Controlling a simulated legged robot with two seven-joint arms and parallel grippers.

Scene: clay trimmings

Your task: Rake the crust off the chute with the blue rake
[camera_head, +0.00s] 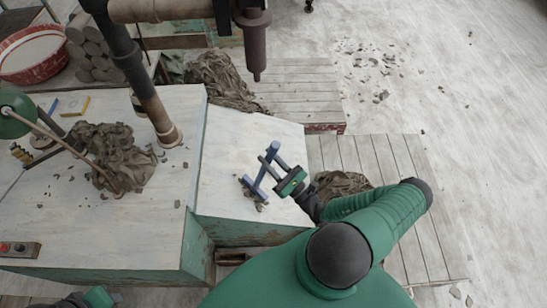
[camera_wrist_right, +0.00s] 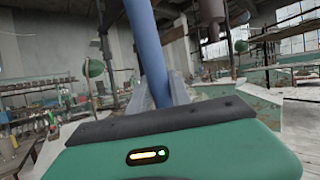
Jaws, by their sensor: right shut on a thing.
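The blue rake (camera_head: 259,180) is in my right gripper (camera_head: 270,166), above the lower part of the pale chute (camera_head: 236,135). Its handle leans up to the right, and its small head is at the lower left end, close to the chute surface; I cannot tell whether it touches. In the right wrist view the blue handle (camera_wrist_right: 147,45) rises between the grey fingers. Small brown crumbs of crust (camera_head: 261,206) lie just below the rake head. Part of my left arm's green end (camera_head: 99,297) shows at the bottom left edge; its fingers cannot be made out.
A pale worktable (camera_head: 90,210) adjoins the chute on the left, with a heap of clay trimmings (camera_head: 105,155) and a green lamp (camera_head: 16,112). A dark post (camera_head: 155,110) stands on it. More trimmings (camera_head: 222,82) lie behind the chute. Wooden pallets (camera_head: 400,160) flank it.

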